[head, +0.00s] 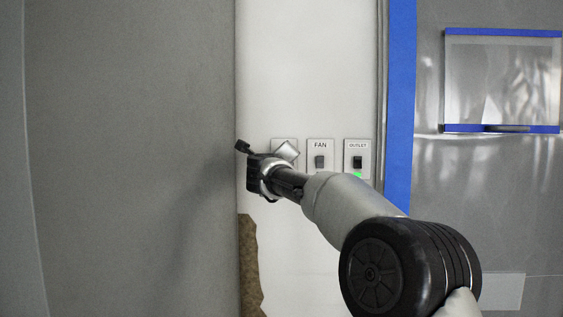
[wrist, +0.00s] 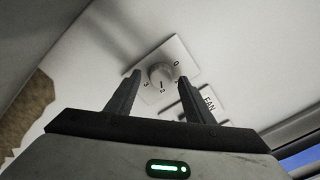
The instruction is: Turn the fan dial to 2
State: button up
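A 0 and a 3 can be made out; which number the knob points at is unclear. In the head view its plate (head: 279,142) shows only in part, left of the FAN switch, with my gripper hiding the knob. My gripper (wrist: 159,84) is open, its two dark fingers appearing on either side of the knob in the wrist view. No contact can be made out. It also shows in the head view (head: 250,152).
Right of the dial plate are the FAN switch (head: 320,161) and the OUTLET switch (head: 357,162) with a green light below. A grey wall (head: 130,130) stands close on the left. Blue tape (head: 401,90) edges the panel on the right.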

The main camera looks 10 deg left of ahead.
jog(key=s+b, duration=0.4)
jog(key=s, duration=1.3)
jog(key=shift+s+a+b, duration=0.25)
jog(key=shift+a+b, duration=0.05)
jog(key=shift+b, duration=0.05)
